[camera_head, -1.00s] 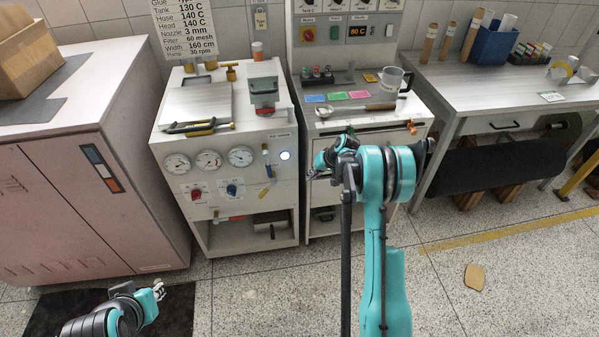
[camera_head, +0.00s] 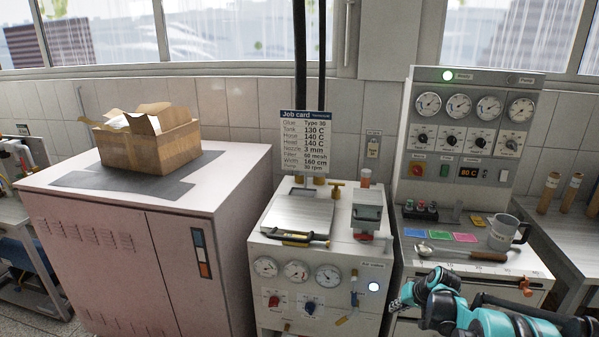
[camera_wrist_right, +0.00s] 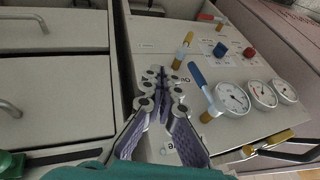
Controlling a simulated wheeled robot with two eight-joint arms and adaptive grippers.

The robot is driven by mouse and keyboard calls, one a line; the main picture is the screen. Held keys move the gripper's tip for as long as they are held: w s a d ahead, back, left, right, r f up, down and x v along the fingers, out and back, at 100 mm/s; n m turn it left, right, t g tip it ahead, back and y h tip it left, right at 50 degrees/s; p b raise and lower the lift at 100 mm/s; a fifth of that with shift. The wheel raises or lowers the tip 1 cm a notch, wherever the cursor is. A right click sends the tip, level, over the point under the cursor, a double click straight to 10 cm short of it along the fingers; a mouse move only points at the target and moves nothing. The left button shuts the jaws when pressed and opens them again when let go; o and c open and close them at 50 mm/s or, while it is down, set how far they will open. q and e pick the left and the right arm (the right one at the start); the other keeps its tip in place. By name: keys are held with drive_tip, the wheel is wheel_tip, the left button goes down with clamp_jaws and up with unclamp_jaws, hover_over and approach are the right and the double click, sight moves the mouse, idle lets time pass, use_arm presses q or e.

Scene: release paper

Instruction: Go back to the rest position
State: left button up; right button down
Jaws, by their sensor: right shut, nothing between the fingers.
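My right arm, teal and black, comes in from the bottom right in the head view. Its gripper (camera_head: 399,302) is in front of the white machine's right-hand panel, below the tabletop with the ladle. In the right wrist view the right gripper (camera_wrist_right: 166,74) has its purple-padded fingers together at the tips, with nothing between them. Behind them is the panel with gauges and valves; I cannot tell how far away it is. My left gripper is not in view.
A glue machine (camera_head: 265,222) with gauges stands beside the control cabinet (camera_head: 467,140). A pink cabinet (camera_head: 60,215) carries an open cardboard box (camera_head: 165,150). A job card (camera_head: 306,142) hangs above.

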drive_tip(key=s+a+r+n+h, duration=0.1)
drive_tip(key=s+a+r, duration=0.9)
drive_tip(key=s+r, duration=0.3)
drive_tip(key=s+a+n+t, duration=0.1)
drive_tip(key=s+a, duration=0.1)
drive_tip(key=s, duration=0.7)
drive_tip(key=s+a+n+t+h, duration=0.1)
drive_tip(key=s+a, duration=0.2)
drive_tip(key=s, duration=0.7)
drive_tip(key=shift+r+h, duration=0.25)
drive_tip(key=shift+h, duration=0.05)
